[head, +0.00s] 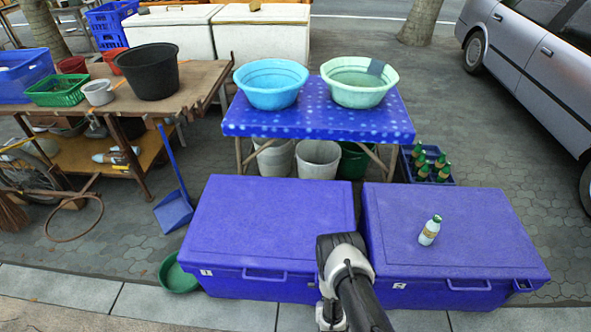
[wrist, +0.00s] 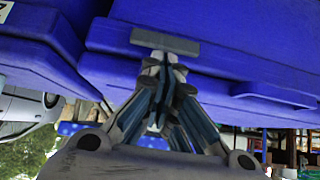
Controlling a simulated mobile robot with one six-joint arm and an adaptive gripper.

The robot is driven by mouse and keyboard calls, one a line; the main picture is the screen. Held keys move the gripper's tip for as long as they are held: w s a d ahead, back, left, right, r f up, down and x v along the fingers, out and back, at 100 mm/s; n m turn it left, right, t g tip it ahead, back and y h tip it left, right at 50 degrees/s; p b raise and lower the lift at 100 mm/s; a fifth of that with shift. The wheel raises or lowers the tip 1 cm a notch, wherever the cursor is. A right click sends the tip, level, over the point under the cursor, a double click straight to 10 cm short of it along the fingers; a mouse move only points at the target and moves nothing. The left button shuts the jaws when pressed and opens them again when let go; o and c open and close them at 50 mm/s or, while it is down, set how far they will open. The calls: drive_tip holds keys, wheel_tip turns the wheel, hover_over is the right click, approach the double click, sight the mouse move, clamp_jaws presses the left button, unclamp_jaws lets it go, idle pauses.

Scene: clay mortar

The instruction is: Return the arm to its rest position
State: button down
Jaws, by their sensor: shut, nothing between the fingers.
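My arm reaches up from the bottom of the head view, with its dark and white links in front of the gap between two blue chests. My gripper (wrist: 162,60) shows in the wrist view with its fingers drawn together and empty. The fingertips point at a blue chest surface; I cannot tell whether they touch it. A flat grey strip (wrist: 180,43) shows at the tips. The fingers cannot be made out in the head view.
Behind stands a blue-clothed table (head: 318,122) with two basins. A green bowl (head: 177,275) lies at the left chest's foot. A car (head: 535,70) stands right.

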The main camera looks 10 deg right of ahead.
drive_tip(key=w+a+r, duration=0.1)
drive_tip(key=w+r, duration=0.4)
drive_tip(key=r, duration=0.4)
drive_tip(key=w+r+g+y, duration=0.1)
drive_tip(key=w+r, duration=0.4)
drive_tip(key=r, duration=0.3)
drive_tip(key=w+a+r, duration=0.1)
drive_tip(key=w+r, duration=0.4)
drive_tip(key=r, duration=0.4)
wheel_tip(320, 180, up, 14)
drive_tip(key=s, duration=0.1)
drive_tip(key=s+a+r+n+g, duration=0.1)
drive_tip(key=s+r, duration=0.5)
drive_tip(key=r, duration=0.6)
drive_tip(key=s+r+g, duration=0.1)
drive_tip(key=s+r, duration=1.2)
drive_tip(key=s, duration=0.4)
drive_tip(key=s+n+g, duration=0.1)
drive_tip(key=s, duration=1.2)
drive_tip(key=shift+r+y, duration=0.3)
drive_tip(key=shift+r, duration=0.15)
drive_tip(key=shift+w+a, duration=0.15)
